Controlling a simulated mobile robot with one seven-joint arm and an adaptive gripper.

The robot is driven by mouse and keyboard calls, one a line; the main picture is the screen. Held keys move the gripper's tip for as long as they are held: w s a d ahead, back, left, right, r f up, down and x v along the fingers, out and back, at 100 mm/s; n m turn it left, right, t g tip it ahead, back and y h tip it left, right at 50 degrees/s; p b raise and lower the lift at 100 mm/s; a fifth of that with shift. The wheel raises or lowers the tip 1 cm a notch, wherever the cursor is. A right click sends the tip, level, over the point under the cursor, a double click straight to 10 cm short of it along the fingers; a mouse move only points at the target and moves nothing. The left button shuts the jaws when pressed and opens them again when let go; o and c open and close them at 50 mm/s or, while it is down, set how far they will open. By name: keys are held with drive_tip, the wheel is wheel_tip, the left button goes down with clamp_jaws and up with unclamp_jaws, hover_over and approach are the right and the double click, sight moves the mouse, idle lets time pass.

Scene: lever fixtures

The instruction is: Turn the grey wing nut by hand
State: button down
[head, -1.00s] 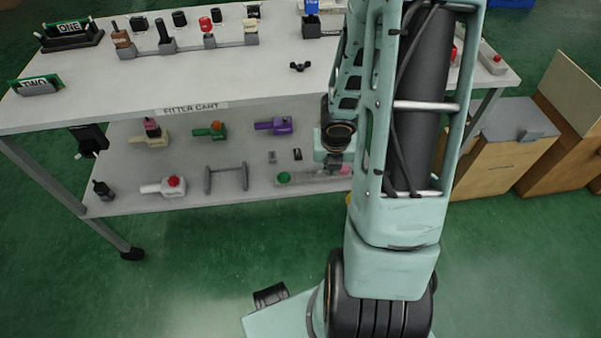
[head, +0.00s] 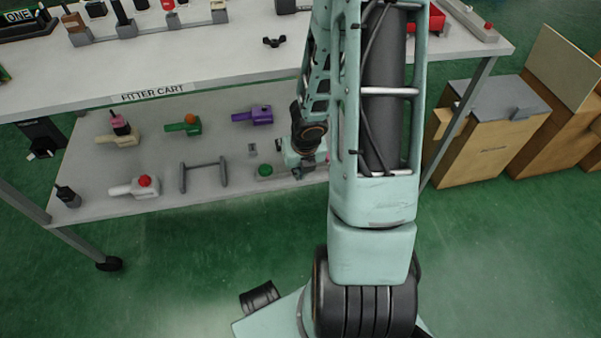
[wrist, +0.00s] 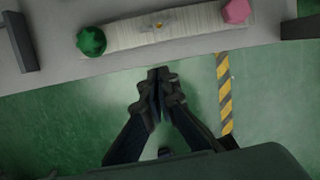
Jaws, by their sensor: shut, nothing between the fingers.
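A dark wing-shaped piece (head: 274,41) lies on the cart's top shelf in the head view. It looks nearly black, and I cannot tell if it is the grey wing nut. My gripper (wrist: 158,75) is shut and empty in the wrist view, over the green floor just off the shelf edge. A pale bar (wrist: 125,36) beyond the fingertips carries a green knob (wrist: 91,41), a pink knob (wrist: 235,11) and a small yellowish piece (wrist: 158,24) between them. In the head view my gripper (head: 304,170) is right of the green knob, at the lower shelf's front.
The fitter cart (head: 230,65) holds several levers and knobs on two shelves. A grey bar handle (head: 203,175) stands left of the green knob. Wooden boxes (head: 485,140) stand right of the cart. Yellow-black tape (wrist: 224,92) marks the floor. Floor before the cart is clear.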

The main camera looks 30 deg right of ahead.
drive_tip(key=shift+w+d+f+p, duration=0.15)
drive_tip(key=shift+w+f+p, duration=0.2)
drive_tip(key=shift+w, duration=0.25)
drive_tip(key=shift+w+d+f+p, duration=0.1)
drive_tip(key=shift+w+f+p, duration=0.1)
drive_tip(key=shift+w+p, duration=0.3)
drive_tip(key=shift+w+d, duration=0.1)
drive_tip(key=shift+w, duration=0.3)
drive_tip(key=shift+w+d+f+p, duration=0.15)
drive_tip(key=shift+w+f+p, duration=0.05)
drive_tip(key=shift+w+p, duration=0.45)
drive_tip(key=shift+w, duration=0.1)
drive_tip(key=shift+m+p, duration=0.35)
drive_tip(key=shift+m, duration=0.35)
